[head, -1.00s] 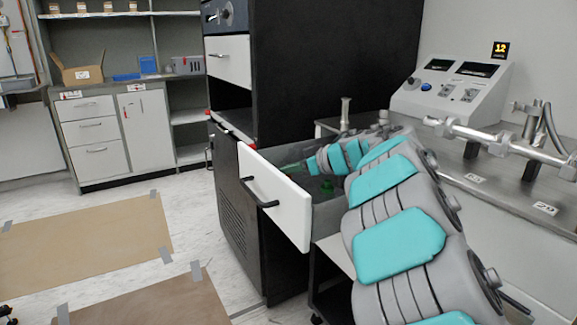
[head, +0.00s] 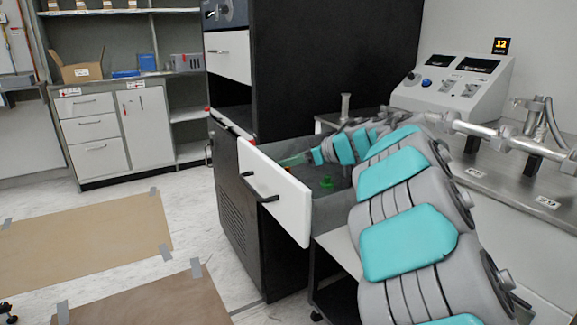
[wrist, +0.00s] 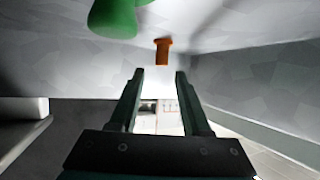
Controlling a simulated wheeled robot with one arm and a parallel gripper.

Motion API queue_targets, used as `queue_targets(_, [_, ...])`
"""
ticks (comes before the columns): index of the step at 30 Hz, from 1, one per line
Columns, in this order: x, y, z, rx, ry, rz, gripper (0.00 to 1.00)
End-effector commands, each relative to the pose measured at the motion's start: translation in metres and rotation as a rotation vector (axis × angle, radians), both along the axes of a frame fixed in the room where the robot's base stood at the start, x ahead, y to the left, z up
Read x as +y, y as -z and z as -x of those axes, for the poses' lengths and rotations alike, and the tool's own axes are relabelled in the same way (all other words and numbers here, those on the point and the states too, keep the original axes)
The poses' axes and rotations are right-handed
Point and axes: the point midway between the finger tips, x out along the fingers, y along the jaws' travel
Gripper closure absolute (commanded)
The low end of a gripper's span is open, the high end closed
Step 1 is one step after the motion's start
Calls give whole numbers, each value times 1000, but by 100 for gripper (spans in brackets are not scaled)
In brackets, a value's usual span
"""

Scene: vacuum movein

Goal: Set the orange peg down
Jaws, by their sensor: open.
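The orange peg (wrist: 163,52) shows in the wrist view just beyond my fingertips, against a pale grey surface inside the open drawer. I cannot make it out in the head view. My gripper (wrist: 160,76) is open, with a clear gap between its fingers, and the peg looks apart from both. In the head view my gripper (head: 294,160) reaches into the drawer (head: 280,194) from the right, low behind its white front.
A green object (wrist: 118,16) is near the peg in the wrist view; a green piece (head: 327,182) shows inside the drawer in the head view. The black cabinet (head: 330,65) rises behind the drawer. A bench (head: 485,175) with metal pipework stands right.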

Motion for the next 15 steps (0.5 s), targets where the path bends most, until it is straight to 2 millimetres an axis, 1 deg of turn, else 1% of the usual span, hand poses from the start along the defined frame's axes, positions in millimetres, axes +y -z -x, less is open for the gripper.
queue_targets(3, [-14,-10,10,-1,3,1,52])
queue_targets(9, [-36,-22,24,-1,4,-2,52])
queue_targets(15, [-44,-27,31,0,0,-2,52])
